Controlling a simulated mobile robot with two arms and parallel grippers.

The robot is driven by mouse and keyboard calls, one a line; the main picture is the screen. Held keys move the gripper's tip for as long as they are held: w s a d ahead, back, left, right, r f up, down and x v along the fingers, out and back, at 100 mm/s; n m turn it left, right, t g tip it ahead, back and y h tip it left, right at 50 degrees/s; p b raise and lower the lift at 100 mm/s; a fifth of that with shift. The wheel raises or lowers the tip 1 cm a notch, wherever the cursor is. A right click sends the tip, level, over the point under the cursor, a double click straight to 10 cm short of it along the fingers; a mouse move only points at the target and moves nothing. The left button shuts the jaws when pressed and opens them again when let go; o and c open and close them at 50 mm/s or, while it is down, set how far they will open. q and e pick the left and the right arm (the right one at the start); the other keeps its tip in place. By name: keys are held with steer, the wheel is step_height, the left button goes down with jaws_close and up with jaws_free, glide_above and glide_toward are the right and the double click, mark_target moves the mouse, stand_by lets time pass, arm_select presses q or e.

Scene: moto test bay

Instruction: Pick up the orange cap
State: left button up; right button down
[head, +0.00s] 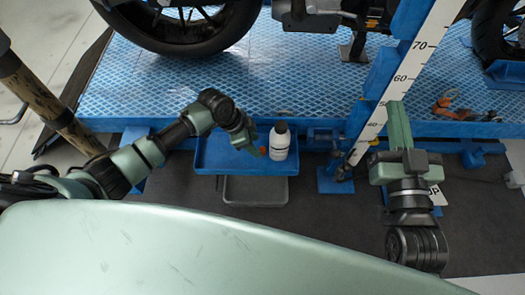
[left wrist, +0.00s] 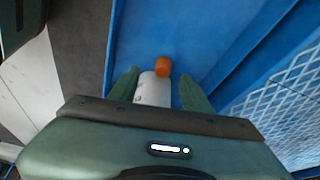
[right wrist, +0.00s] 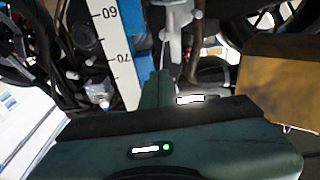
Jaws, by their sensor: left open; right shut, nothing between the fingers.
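The orange cap (left wrist: 163,66) shows in the left wrist view ahead of the fingertips, over a blue surface. It overlaps the end of a white cylinder (left wrist: 152,91) lying in view between the fingers; I cannot tell whether they touch. In the head view the orange cap (head: 263,150) is a small spot beside my left gripper (head: 256,150), at the blue tray (head: 213,160). My left gripper (left wrist: 158,76) is open, fingers either side of the white cylinder. My right gripper (head: 398,104) is shut and empty, far to the right, beside the ruler.
A white bottle with a dark top (head: 279,141) stands at the tray's right end, close to my left gripper. A grey tray (head: 256,191) sits below. The blue platform (head: 300,85) with wheels and the upright ruler (head: 405,75) are behind.

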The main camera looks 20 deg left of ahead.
mark_target(262, 149)
arm_select(q)
steer(key=shift+f, duration=0.2)
steer(key=b+x, duration=0.2)
steer(key=shift+w+d+f, duration=0.1)
steer(key=shift+w+f, duration=0.1)
steer(key=shift+w, duration=0.15)
steer(key=shift+b+x, duration=0.5)
steer(key=shift+x, duration=0.6)
arm_select(e)
steer(key=s+r+t+y, duration=0.2)
steer(key=s+r+t, duration=0.4)
steer(key=r, duration=0.5)
steer(key=shift+s+r+t+y, duration=0.15)
steer(key=shift+r+t+y, duration=0.2)
steer(key=shift+t, duration=0.55)
arm_select(q)
steer(key=shift+c, duration=0.3)
jaws_close()
